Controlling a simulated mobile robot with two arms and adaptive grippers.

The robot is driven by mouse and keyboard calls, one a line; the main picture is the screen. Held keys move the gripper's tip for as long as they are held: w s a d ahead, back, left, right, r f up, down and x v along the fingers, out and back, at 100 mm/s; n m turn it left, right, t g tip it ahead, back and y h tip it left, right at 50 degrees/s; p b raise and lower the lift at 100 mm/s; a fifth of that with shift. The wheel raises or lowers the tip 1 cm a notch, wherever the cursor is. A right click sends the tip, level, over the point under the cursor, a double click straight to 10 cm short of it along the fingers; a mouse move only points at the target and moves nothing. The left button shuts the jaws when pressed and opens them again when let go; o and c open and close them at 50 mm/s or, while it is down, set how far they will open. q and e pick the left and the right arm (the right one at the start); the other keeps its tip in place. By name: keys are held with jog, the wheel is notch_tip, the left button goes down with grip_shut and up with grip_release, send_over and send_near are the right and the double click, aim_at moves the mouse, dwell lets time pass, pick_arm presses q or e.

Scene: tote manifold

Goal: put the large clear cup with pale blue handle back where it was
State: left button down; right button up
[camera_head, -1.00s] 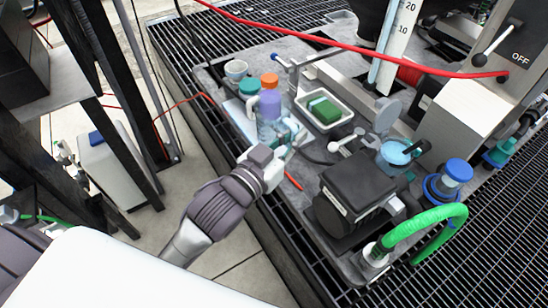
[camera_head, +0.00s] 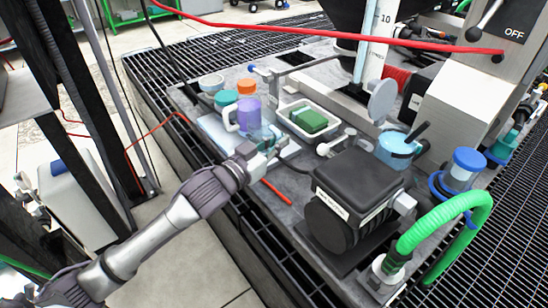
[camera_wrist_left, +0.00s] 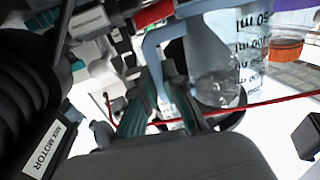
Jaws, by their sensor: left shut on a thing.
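The large clear cup (camera_wrist_left: 218,65) fills the upper right of the left wrist view. It has dark printed volume marks and a pale blue handle (camera_wrist_left: 155,50). My left gripper (camera_wrist_left: 165,105) is shut on the handle. In the head view my left gripper (camera_head: 262,154) is over the left part of the grey bench top, just in front of the bottle with the purple top. The cup (camera_head: 265,134) shows there only as a small clear shape beyond the fingers, partly hidden. I cannot tell whether its base touches the surface. My right gripper is not in view.
Bottles with purple (camera_head: 248,108), orange (camera_head: 246,87) and teal (camera_head: 228,98) tops stand close behind the gripper. A white tray (camera_head: 336,132) holds a green block (camera_head: 310,121). A black motor (camera_head: 352,200) stands to the right. A red hose (camera_head: 330,35) crosses above.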

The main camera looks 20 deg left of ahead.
pick_arm(q)
jog(key=shift+w+a+f, duration=0.6)
jog(key=shift+w+f, duration=0.2)
jog(key=shift+w, duration=0.15)
notch_tip(320, 180, down, 2)
jog(key=shift+s+f+b, duration=0.1)
jog(key=shift+b, duration=0.55)
jog(key=shift+f+b, duration=0.3)
jog(key=shift+f, duration=0.55)
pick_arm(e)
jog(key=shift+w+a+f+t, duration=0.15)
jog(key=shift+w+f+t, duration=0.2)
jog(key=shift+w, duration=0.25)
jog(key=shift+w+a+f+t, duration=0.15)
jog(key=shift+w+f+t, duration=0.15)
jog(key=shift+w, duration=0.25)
pick_arm(q)
jog(key=c, duration=1.3)
grip_release()
jog(key=shift+f, duration=0.1)
jog(key=shift+o, duration=0.2)
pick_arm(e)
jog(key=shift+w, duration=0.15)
